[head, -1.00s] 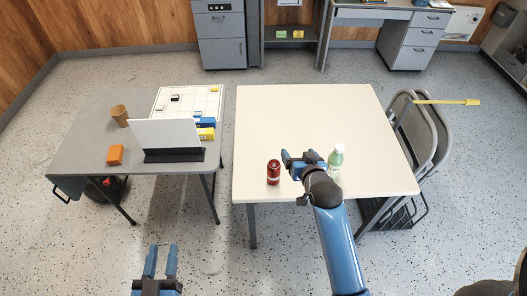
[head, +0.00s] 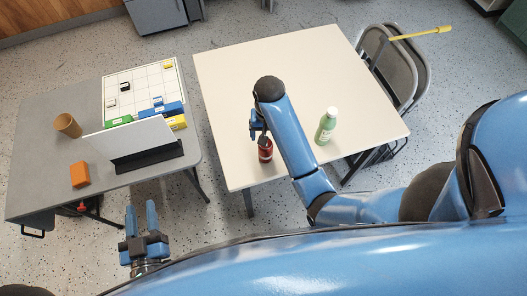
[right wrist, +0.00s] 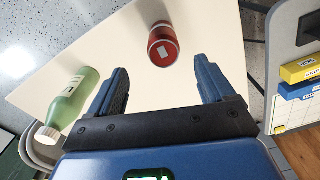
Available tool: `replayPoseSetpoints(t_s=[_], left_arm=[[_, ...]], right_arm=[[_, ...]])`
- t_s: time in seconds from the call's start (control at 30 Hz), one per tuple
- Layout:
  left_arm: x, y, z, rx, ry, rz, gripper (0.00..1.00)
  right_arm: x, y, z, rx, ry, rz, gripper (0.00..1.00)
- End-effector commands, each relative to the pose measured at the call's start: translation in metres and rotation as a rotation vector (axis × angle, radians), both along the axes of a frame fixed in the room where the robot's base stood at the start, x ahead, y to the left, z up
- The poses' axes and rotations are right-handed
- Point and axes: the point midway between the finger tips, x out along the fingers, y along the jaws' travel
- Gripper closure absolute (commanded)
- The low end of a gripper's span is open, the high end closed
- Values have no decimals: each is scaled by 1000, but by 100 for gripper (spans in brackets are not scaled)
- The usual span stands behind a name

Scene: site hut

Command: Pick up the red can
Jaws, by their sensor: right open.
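The red can (head: 265,153) stands near the front left edge of the cream table (head: 345,75). My right gripper (head: 257,128) is beside it in the head view and partly covers its upper part. In the right wrist view my right gripper (right wrist: 160,72) is open and empty, and the can (right wrist: 163,45) shows just beyond the fingertips, roughly between them. Whether the fingers touch it I cannot tell. My left gripper (head: 141,208) is open and empty, low in front of the grey table.
A green bottle (head: 326,126) with a white cap stands right of the can. The grey table (head: 40,130) bears a whiteboard (head: 130,137), an orange block (head: 80,174), a brown cup (head: 68,125) and a gridded board (head: 140,85). Folding chairs (head: 390,65) stand at the right.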

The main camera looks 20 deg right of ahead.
Motion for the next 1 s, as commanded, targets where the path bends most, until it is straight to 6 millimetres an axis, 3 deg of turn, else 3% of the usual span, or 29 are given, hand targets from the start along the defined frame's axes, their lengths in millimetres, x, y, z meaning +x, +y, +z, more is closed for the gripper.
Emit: replayPoseSetpoints(t_s=[0.2,0.67,1.0], left_arm=[[0,0,-16,0,0,0,62],[0,0,-7,0,0,0,62],[0,0,0,0,0,0,62]], right_arm=[[-2,0,-31,-2,11,-11,18],[0,1,-61,-1,10,-10,18],[4,4,-99,-2,9,-10,18]])
